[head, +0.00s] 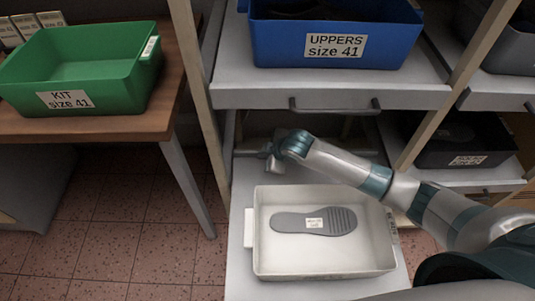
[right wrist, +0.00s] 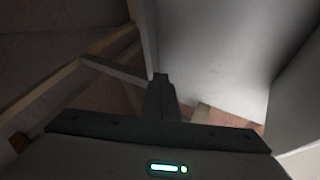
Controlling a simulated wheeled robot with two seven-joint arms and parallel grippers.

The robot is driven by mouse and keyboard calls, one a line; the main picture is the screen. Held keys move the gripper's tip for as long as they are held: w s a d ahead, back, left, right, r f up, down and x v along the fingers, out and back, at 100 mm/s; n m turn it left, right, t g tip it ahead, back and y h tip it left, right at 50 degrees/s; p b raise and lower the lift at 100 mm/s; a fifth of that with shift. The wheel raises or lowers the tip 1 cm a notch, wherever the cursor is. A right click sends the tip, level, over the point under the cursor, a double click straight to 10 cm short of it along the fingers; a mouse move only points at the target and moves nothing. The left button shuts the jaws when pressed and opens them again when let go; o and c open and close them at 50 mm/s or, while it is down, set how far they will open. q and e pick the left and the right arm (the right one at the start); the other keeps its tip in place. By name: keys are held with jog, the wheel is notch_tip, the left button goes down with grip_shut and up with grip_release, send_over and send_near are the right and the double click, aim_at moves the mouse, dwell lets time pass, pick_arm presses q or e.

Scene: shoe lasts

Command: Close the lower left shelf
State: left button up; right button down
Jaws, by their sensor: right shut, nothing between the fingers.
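The lower left shelf (head: 239,205) is pulled out toward me in the head view, and its front edge is not clearly seen. It carries a white bin (head: 322,267) with a grey shoe sole (head: 290,222) lying inside. My right arm reaches in from the right across the far side of the bin. My right gripper (head: 270,158) is shut and empty, behind the bin and below the upper shelf, near the left side of the rack. In the right wrist view the closed fingers (right wrist: 161,95) point at a gap beside a pale surface; contact cannot be told. My left gripper is not seen.
The upper left shelf (head: 400,96) has a dark handle (head: 335,108) and holds a blue uppers bin (head: 335,35). A black bin (head: 465,142) stands on the lower right shelf. A green kit bin (head: 80,70) is on the wooden table (head: 130,126) at left. Tiled floor lies between.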

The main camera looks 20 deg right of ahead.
aim_at(254, 157)
jog(key=x, duration=0.3)
jog(key=shift+w+a+f, duration=0.1)
jog(key=shift+f, duration=0.15)
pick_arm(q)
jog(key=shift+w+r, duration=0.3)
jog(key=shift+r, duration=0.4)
pick_arm(e)
jog(key=shift+w+f, duration=0.1)
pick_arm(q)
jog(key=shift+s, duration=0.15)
pick_arm(e)
jog(key=shift+w, duration=0.15)
